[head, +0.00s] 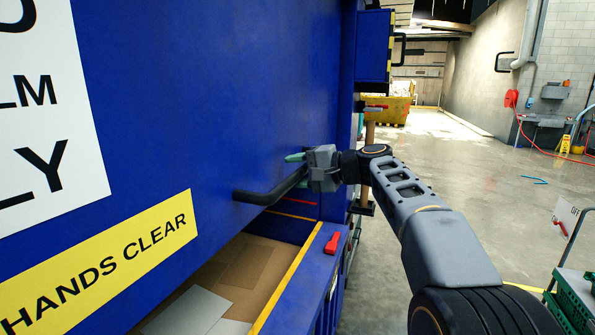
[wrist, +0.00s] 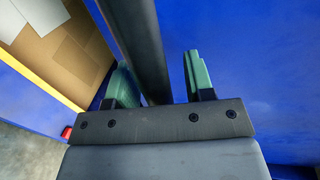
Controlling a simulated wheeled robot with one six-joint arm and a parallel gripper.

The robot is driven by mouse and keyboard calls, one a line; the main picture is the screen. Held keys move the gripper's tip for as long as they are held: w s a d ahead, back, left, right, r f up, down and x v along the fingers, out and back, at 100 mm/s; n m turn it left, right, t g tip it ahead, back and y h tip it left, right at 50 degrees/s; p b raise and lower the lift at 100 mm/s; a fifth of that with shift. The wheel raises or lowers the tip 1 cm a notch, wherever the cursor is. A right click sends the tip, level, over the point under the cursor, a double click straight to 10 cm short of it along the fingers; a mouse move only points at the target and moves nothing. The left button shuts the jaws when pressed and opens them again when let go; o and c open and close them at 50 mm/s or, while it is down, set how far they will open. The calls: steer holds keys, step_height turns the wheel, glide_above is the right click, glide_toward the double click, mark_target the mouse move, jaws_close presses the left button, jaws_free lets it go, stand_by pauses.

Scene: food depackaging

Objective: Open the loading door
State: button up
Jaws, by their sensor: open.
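The large blue door panel (head: 230,90) fills the left of the head view. A black bar handle (head: 262,197) is fixed near its lower edge. My gripper (head: 296,158) is at the handle's far right end. In the wrist view, the dark handle bar (wrist: 138,40) runs between the two green fingers of my gripper (wrist: 160,78). The fingers are apart, one on each side of the bar, with a visible gap at the right finger. Whether the left finger touches the bar is unclear.
Below the panel is an opening with cardboard (head: 236,262) inside, edged by a yellow-striped blue ledge (head: 312,270). A red latch-like part (head: 333,243) sits on the ledge. Green crates (head: 572,300) stand at the lower right. The concrete floor (head: 480,170) is mostly clear.

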steer(key=shift+d, duration=0.1)
steer(key=b+v, duration=0.3)
steer(key=v, duration=1)
steer(key=shift+d, duration=0.3)
steer(key=shift+s+r, duration=0.1)
steer(key=s+d+f+m+g+h, duration=0.1)
steer(key=d+f+m+h, duration=0.15)
steer(key=f+h, duration=1.1)
steer(key=s+a+f+n+g, duration=0.1)
steer(key=s+a+f+n, duration=0.2)
steer(key=s+f+n, duration=0.5)
steer(key=shift+s+f+g, duration=0.3)
steer(key=shift+s+f, duration=5.2)
steer(key=shift+s, duration=0.2)
steer(key=shift+h, duration=0.25)
